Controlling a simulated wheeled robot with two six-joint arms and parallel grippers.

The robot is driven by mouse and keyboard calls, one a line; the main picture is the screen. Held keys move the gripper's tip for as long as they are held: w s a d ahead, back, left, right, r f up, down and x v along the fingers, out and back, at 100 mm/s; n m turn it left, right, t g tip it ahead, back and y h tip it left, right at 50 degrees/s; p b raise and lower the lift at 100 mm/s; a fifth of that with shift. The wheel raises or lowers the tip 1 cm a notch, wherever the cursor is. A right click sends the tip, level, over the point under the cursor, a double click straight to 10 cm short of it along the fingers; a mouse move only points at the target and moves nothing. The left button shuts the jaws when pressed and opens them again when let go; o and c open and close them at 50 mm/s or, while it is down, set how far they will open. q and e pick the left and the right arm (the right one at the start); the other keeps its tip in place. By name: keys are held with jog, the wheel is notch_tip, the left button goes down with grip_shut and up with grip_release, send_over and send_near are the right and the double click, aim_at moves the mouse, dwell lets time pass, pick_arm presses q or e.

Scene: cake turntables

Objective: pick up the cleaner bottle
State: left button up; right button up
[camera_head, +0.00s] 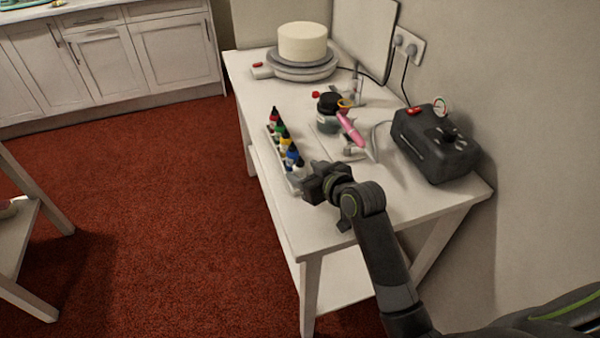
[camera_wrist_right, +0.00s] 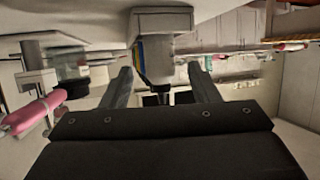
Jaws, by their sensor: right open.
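A row of small colour bottles stands in a white rack (camera_head: 276,160) along the left edge of the white table. The nearest bottle, pale with a dark cap (camera_head: 299,165), seems to be the cleaner bottle. My right gripper (camera_head: 307,186) is beside the near end of the rack, close to this bottle. In the right wrist view, which looks upside down, a pale bottle (camera_wrist_right: 157,62) shows between the spread, empty fingers (camera_wrist_right: 162,86). It is beyond the tips, and I cannot tell how far. My left gripper is not in view.
A pink airbrush (camera_head: 351,129) and a dark-lidded jar (camera_head: 328,112) stand right of the rack. A black compressor (camera_head: 435,143) is near the wall. A cake (camera_head: 302,42) sits on a turntable (camera_head: 300,70) at the back. The table's near right corner is clear.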

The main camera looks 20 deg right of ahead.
aim_at(304, 171)
jog(key=shift+x, duration=1.55)
jog(key=shift+f, duration=0.1)
jog(key=c, duration=0.8)
jog(key=shift+o, duration=0.2)
notch_tip(304, 171, up, 10)
jog(key=shift+r+p, duration=0.1)
jog(key=shift+p, duration=0.3)
